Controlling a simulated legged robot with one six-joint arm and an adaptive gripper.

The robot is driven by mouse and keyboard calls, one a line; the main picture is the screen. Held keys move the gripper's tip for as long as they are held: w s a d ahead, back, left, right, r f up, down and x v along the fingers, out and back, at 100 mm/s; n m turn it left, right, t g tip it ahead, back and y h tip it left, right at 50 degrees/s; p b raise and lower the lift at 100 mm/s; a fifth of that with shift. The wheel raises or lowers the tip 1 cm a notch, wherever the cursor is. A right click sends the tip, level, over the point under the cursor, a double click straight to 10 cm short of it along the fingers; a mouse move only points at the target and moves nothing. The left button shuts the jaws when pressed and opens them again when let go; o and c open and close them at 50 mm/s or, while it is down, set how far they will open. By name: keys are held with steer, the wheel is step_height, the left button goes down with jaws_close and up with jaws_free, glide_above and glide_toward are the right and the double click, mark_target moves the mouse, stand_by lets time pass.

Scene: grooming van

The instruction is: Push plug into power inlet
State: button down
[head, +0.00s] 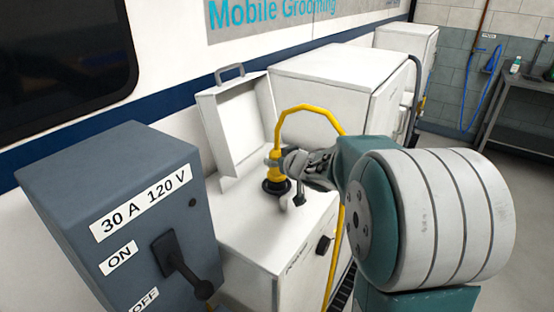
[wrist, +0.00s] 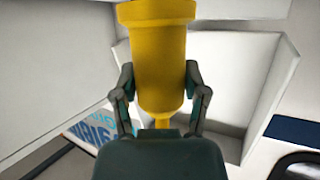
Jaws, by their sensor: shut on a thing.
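The yellow plug (head: 274,168) stands roughly upright over the round black power inlet (head: 276,189) on top of a white box. Its lower end meets or nearly meets the inlet; I cannot tell how deep it sits. A yellow cable (head: 312,107) arcs from its top to the right and down. My gripper (head: 280,160) reaches in from the right and is shut around the plug. In the wrist view the yellow plug (wrist: 160,60) is between the two fingers of my gripper (wrist: 158,82), wide end toward the top; the inlet is not seen there.
An open white lid (head: 238,125) stands behind the inlet. A grey switch box (head: 115,200) with a black lever (head: 180,262) is at the left front. A larger white cabinet (head: 340,75) stands behind. The van wall (head: 170,50) runs along the left.

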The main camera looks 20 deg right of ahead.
steer(key=shift+f, duration=0.5)
steer(key=shift+c, duration=0.2)
jaws_free()
steer(key=s+d+r+m+h, duration=0.15)
steer(key=s+r+h, duration=0.5)
steer(key=s, duration=0.75)
steer(key=s+a+f+g+y, duration=0.2)
steer(key=s+a+g, duration=0.2)
steer(key=s, duration=0.5)
steer(key=s+a+f+g+y, duration=0.3)
steer(key=s+a+g, duration=0.1)
steer(key=s+a, duration=0.5)
steer(key=shift+s+a+f, duration=0.15)
steer(key=shift+s+a, duration=0.05)
steer(key=shift+s, duration=0.15)
